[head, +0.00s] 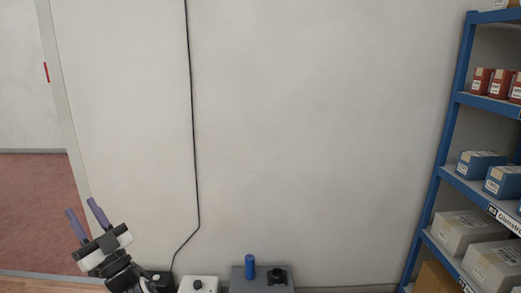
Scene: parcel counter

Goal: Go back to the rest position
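My gripper (87,219) shows at the lower left of the head view, pointing up and to the left. Its two purple fingers stand apart with nothing between them, so it is open and empty. It is in front of the pale wall's left end and the reddish floor behind it.
A grey box (262,283) with a blue cylinder (250,267) and a black part on top stands at the bottom centre. A white box (199,284) with a dark knob is left of it. A blue shelf rack (447,150) with several boxes stands at the right. A black cable (193,120) runs down the wall.

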